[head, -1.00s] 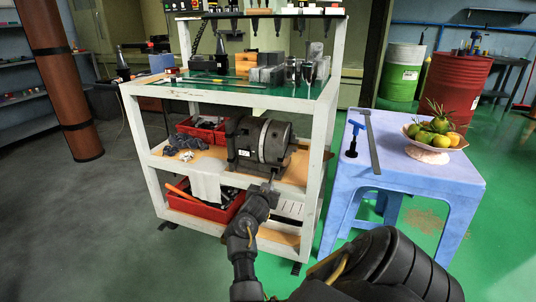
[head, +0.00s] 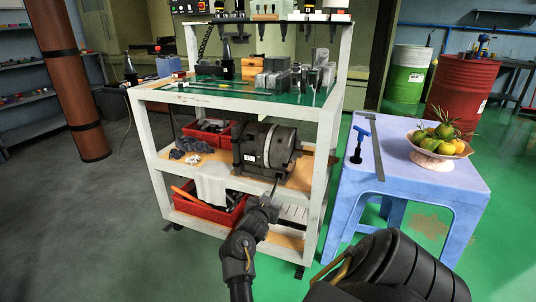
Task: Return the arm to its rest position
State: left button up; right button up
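One of my arms (head: 252,232) rises from the bottom middle in the head view, in front of the cart's lower shelves. Its end comes up to a thin dark tip just below the grey motor. Its gripper fingers are too small and dark to read. A large dark link of mine (head: 395,272) fills the bottom right and shows no fingers. No arm comes in from the left edge, and my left gripper is not in view. I see nothing clearly held.
The white tooling cart (head: 146,135) carries a motor (head: 266,148) and red bins (head: 205,207). A blue stool (head: 430,185) at right holds a T-handled tool (head: 359,142), a flat metal bar (head: 376,150) and a fruit bowl (head: 438,157). The left floor is clear.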

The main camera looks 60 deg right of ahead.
pick_arm(q)
jog(key=shift+w+d+f+g, duration=0.1)
jog(key=shift+d+f+g, duration=0.15)
jog(key=shift+g, duration=0.05)
pick_arm(e)
jog(key=shift+s+a+r, duration=0.1)
jog(key=shift+s+a, duration=0.1)
jog(key=shift+a, duration=0.25)
